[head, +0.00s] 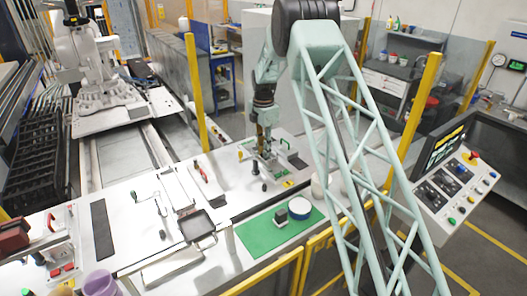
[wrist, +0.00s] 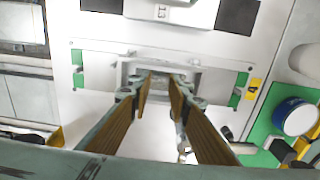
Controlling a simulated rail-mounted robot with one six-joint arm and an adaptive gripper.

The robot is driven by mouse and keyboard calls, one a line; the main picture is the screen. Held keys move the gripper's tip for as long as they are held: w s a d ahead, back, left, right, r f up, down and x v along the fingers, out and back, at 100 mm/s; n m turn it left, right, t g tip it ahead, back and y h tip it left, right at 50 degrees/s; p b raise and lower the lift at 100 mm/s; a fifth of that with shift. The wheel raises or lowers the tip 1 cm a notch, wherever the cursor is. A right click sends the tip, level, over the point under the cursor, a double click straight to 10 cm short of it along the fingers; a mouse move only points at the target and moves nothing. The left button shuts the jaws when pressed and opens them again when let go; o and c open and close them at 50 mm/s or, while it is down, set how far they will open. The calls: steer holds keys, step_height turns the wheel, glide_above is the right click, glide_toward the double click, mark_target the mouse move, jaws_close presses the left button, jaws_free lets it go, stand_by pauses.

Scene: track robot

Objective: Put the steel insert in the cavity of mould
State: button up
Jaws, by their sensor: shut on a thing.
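My gripper (head: 262,140) points down at the fixture on the white bench in the head view. In the wrist view its brown-padded fingers (wrist: 161,84) are shut on a small pale metal piece, which I take to be the steel insert (wrist: 161,79); the fingers hide much of it. The grey mould (wrist: 188,62) spans the area around and behind the fingertips, between green pads. The insert is over or at the mould's middle; I cannot tell whether it touches or sits inside the cavity. In the head view the arm hides most of this.
A green mat (head: 252,236) at the bench front holds a small dark-topped block (head: 281,217) and a blue-and-white round container (head: 300,207). Yellow posts (head: 194,85) and a control console (head: 455,185) stand around the bench.

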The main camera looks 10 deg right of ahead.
steer(key=shift+f, duration=0.15)
steer(key=o, duration=0.8)
steer(key=shift+r, duration=0.2)
steer(key=shift+r+b, duration=0.6)
steer(key=shift+r, duration=5.4)
